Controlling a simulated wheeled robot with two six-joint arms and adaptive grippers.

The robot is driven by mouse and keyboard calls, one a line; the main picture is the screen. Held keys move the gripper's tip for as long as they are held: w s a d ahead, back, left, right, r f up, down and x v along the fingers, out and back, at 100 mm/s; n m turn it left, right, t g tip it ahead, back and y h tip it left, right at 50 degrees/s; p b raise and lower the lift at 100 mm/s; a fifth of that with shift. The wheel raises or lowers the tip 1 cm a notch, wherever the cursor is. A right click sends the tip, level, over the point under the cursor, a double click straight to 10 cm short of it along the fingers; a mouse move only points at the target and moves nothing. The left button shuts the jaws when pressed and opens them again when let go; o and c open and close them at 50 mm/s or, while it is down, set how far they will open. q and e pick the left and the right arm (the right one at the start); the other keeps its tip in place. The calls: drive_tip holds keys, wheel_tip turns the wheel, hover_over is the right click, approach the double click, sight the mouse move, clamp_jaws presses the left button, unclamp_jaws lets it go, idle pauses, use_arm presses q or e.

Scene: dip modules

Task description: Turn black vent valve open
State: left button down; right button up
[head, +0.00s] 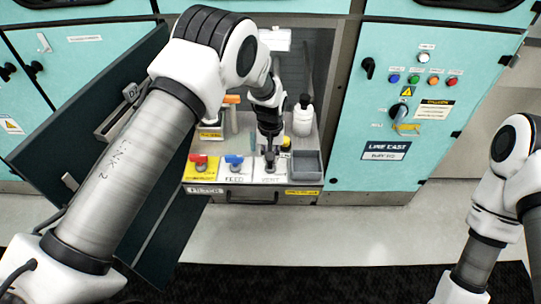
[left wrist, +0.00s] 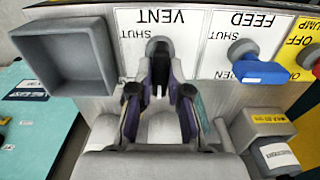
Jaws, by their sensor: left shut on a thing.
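The black vent valve (left wrist: 160,46) sits on the white VENT plate (left wrist: 128,28) in the left wrist view. My left gripper (left wrist: 160,85) is shut on this valve. In the head view, my left gripper (head: 270,158) reaches down from above onto the VENT position (head: 270,178).
The blue FEED valve (head: 235,161) and the red valve (head: 199,161) on a yellow plate stand left of the vent valve. A grey bin (head: 307,163) is close on its right. A white bottle (head: 303,117) stands behind. A dark open door (head: 110,150) flanks the left.

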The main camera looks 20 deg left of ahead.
use_arm(q)
drive_tip(key=shift+s+f+n, duration=0.1)
drive_tip(key=shift+n, duration=0.2)
drive_tip(key=c, duration=1.1)
unclamp_jaws()
wheel_tip(320, 180, up, 12)
